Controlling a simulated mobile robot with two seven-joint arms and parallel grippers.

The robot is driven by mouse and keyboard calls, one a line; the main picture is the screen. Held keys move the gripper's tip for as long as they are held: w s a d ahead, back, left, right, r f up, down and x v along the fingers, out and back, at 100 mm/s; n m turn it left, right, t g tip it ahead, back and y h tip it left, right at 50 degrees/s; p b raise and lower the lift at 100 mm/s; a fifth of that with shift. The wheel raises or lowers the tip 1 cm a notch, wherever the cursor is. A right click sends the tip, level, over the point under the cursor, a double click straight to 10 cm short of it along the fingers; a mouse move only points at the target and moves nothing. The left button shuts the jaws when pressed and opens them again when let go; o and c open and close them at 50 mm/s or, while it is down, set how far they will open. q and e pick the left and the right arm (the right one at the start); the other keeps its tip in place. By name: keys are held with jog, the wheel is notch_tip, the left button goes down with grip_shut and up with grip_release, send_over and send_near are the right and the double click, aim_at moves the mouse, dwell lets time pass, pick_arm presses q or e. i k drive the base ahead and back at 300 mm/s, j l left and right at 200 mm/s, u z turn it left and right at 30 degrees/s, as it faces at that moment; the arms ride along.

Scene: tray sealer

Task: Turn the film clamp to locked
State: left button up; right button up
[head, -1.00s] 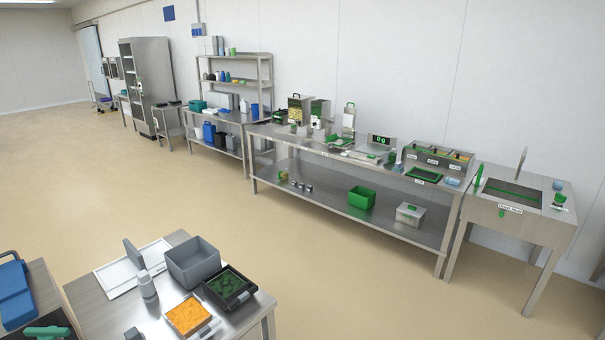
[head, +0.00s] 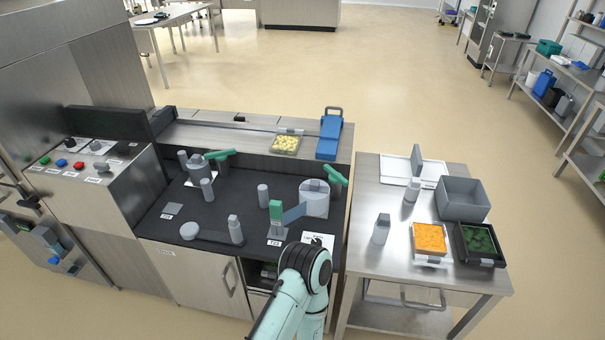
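A tray sealer with a dark top (head: 165,235) fills the left and middle of the view. A pale film roll (head: 314,203) stands at its right, with a green lever (head: 336,176) beside it. A second green lever (head: 218,154) sits at the back left by a grey cylinder. An upright green piece (head: 276,210) with a label stands left of the film roll. I cannot tell which part is the film clamp or read its setting. One of my arms rises at the bottom middle, its black joint near the front edge. Neither gripper shows.
A sloped control panel (head: 85,163) with coloured buttons is at left. Grey posts stand on the dark top. A tray of yellow food (head: 286,145) and a blue case (head: 329,137) lie behind. A steel table (head: 385,175) at right holds a grey bin (head: 463,199) and food trays.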

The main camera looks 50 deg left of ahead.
aim_at(334, 176)
jog(key=u, duration=1.4)
jog(key=i+l+u, duration=0.2)
jog(key=i, duration=0.2)
